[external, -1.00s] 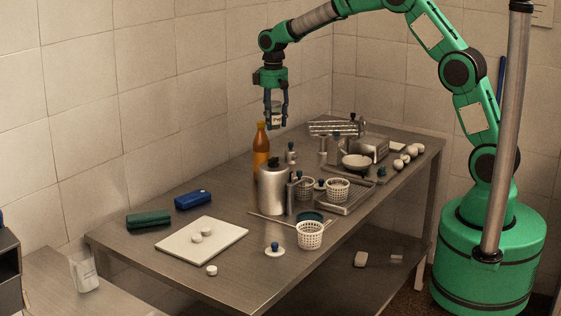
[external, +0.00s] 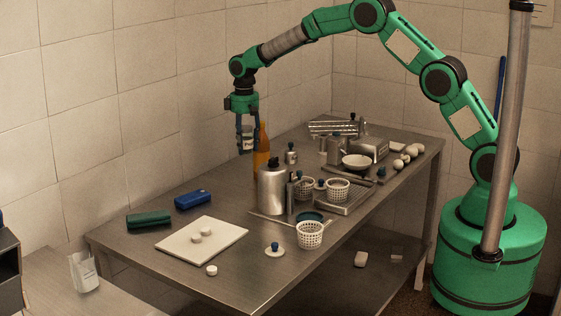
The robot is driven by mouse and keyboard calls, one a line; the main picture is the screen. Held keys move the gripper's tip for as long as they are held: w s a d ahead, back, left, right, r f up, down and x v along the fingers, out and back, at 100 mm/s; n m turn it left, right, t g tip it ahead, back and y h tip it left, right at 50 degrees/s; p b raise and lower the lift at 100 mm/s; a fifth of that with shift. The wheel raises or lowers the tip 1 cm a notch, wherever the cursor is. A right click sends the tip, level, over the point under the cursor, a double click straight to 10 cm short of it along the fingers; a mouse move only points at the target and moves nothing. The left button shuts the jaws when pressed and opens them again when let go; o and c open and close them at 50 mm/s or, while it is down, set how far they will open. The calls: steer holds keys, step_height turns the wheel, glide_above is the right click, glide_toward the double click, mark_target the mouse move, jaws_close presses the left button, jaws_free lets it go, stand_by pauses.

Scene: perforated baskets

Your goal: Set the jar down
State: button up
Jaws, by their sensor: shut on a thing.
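The jar (external: 248,145) is a small container with a pale label, held between the fingers of my gripper (external: 248,148). My gripper points down and is shut on the jar, in the air above the back left part of the steel table (external: 150,252). The jar's lower edge is clear of the tabletop. Its far side is hidden by the fingers.
A steel canister (external: 272,190) stands right of the orange bottle. A white board (external: 191,250) is in front. White perforated baskets (external: 310,235) stand at the right. The table between blue box and canister looks clear.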

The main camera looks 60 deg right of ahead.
steer(key=shift+f, duration=1.7)
steer(key=shift+f, duration=0.1)
steer(key=b, duration=0.1)
glide_above(247, 187)
steer(key=shift+a+f, duration=0.15)
steer(key=shift+f, duration=2.9)
steer(key=shift+f+b, duration=0.3)
steer(key=shift+f, duration=1.55)
steer(key=shift+f, duration=0.15)
steer(key=o, duration=1.3)
